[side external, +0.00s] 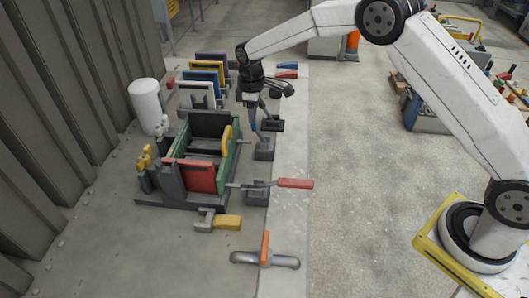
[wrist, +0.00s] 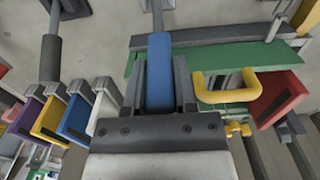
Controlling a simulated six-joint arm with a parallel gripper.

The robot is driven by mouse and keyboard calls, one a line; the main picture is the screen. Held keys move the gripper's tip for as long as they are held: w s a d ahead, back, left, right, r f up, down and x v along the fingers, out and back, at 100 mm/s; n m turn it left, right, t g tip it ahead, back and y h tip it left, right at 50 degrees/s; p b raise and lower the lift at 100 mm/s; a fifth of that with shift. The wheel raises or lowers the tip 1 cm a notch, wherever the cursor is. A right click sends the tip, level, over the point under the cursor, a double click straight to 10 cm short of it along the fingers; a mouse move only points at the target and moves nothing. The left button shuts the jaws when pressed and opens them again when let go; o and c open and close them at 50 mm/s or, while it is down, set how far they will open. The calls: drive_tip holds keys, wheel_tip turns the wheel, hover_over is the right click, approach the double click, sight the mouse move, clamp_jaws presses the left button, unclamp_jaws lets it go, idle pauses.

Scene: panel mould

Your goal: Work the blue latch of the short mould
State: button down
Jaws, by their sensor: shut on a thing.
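The short mould has a green side wall (side external: 231,158), which also fills the upper right of the wrist view (wrist: 220,60). The blue latch (wrist: 159,70) has a blue grip on a grey metal rod that runs to the top edge of the wrist view. My gripper (wrist: 160,72) is shut on the blue grip, with one dark finger on each side. In the side external view my gripper (side external: 250,103) is above a grey block (side external: 264,150) beside the mould, and the latch shows only as a thin bluish bar under it.
A yellow handle (wrist: 228,90) on the green wall is close to my gripper's right. A dark-gripped rod (wrist: 50,58) stands to the left. Coloured panels (side external: 203,78) are racked behind. A red-handled latch (side external: 295,183) and an orange-handled tool (side external: 265,247) lie nearer the camera. A white cylinder (side external: 145,103) stands left.

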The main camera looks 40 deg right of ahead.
drive_tip(key=shift+d+r, duration=0.1)
drive_tip(key=shift+r, duration=0.05)
drive_tip(key=shift+s+d+r+t+y, duration=0.2)
drive_tip(key=shift+s+d+t+y, duration=0.5)
drive_tip(key=shift+t+y, duration=0.1)
drive_tip(key=shift+s+d+f+t+y, duration=1.25)
drive_tip(key=shift+s+d+t+y, duration=0.2)
drive_tip(key=shift+t+y, duration=0.35)
drive_tip(key=shift+s+d+f+t+y, duration=1.25)
drive_tip(key=shift+s+d+t+y, duration=0.15)
drive_tip(key=shift+t+y, duration=0.4)
drive_tip(key=shift+s+d+f+t+y, duration=1.25)
drive_tip(key=shift+s+d+t+y, duration=0.2)
drive_tip(key=shift+t+y, duration=0.35)
drive_tip(key=shift+c, duration=2)
unclamp_jaws()
drive_tip(key=shift+f, duration=0.1)
